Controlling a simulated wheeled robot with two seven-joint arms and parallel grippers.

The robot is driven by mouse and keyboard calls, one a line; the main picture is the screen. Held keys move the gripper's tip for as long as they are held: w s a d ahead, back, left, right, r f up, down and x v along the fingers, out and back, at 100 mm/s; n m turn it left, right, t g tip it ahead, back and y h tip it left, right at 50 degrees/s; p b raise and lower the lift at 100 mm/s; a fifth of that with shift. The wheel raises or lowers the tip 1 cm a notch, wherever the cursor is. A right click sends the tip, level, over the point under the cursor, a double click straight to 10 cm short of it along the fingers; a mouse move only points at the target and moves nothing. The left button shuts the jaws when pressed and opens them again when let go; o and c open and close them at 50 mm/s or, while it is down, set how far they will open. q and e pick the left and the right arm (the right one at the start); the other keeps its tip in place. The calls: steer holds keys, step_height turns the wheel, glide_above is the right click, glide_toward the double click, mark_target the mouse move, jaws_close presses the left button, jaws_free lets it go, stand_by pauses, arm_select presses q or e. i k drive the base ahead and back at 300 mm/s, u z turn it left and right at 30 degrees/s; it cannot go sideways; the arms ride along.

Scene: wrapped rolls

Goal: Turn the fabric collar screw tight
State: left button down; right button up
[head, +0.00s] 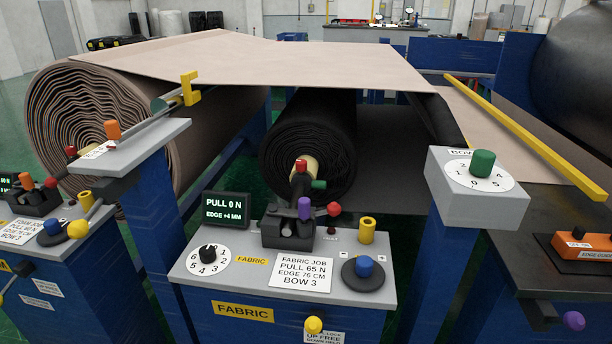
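The fabric stand (186,268) is at the lower middle, with a yellow FABRIC label on its front. A dark clamp block (288,232) sits on its top and holds the near end of the shaft of the black fabric roll (310,135). Around this end are a purple knob (305,208), a red knob (333,209), a green piece (319,184) and a tan collar-like ring (303,166). I cannot tell which knob is the collar screw, or how tight it is. Neither of my grippers is in view.
The fabric display (227,208) reads PULL 0 N, EDGE +4 MM. A job card (301,272), numbered dial (208,257), blue knob (364,267) and yellow post (367,230) share the stand's top. The foam roll (85,125) is left; a bow dial (482,168) stands right.

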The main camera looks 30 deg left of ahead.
mark_target(300, 164)
steer(key=u, duration=0.45)
steer(key=k, duration=1.05)
steer(key=u, duration=0.45)
steer(key=i, duration=0.7)
steer(key=u, duration=0.75)
